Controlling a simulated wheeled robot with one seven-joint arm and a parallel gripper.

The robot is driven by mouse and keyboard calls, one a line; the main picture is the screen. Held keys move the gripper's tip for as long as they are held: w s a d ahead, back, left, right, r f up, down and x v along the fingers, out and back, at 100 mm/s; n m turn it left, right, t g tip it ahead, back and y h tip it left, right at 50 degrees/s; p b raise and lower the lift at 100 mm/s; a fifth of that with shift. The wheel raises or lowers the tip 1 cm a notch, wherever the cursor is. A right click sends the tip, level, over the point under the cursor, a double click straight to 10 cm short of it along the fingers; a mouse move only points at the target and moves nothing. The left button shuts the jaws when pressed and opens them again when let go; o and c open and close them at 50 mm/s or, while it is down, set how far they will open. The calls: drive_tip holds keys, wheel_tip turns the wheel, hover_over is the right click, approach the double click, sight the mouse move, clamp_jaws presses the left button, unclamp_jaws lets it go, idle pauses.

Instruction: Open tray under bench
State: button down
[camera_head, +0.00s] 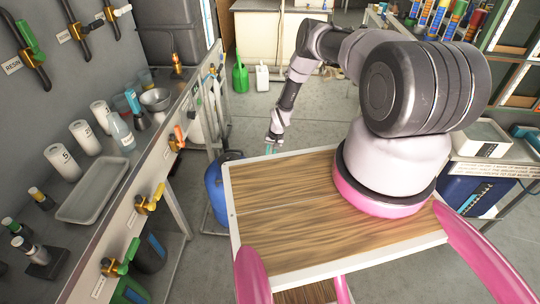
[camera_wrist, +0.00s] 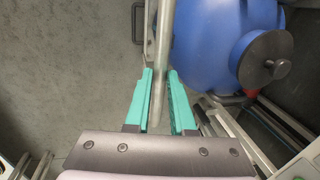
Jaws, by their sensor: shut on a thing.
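My gripper (camera_head: 269,149) hangs low beyond the front-left corner of my wooden deck, near the bench (camera_head: 168,135) at left. In the wrist view its two teal fingers (camera_wrist: 161,82) are closed around a grey metal bar (camera_wrist: 163,50). The bar runs up out of the picture between the fingers. I cannot tell whether the bar belongs to the tray under the bench. That tray is not clearly visible in the head view. A different shallow grey tray (camera_head: 93,190) lies on the bench top.
A blue rounded container (camera_head: 217,190) stands on the floor beside the bench; it is close right of the fingers in the wrist view (camera_wrist: 210,55). Valves with coloured handles line the bench front. Green and white cans (camera_head: 240,76) stand farther back. Grey floor is open behind my gripper.

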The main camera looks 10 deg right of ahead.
idle(0.7)
drive_tip(key=w+a, duration=0.2)
drive_tip(key=a, duration=0.5)
drive_tip(key=shift+w, duration=0.2)
drive_tip(key=c, duration=0.8)
unclamp_jaws()
drive_tip(key=shift+a, duration=0.25)
drive_tip(key=shift+o, duration=0.2)
drive_tip(key=shift+r, duration=0.1)
wheel_tip(320, 180, up, 10)
drive_tip(key=d, duration=0.2)
drive_tip(key=shift+s+r, duration=0.2)
drive_tip(key=shift+s, duration=0.1)
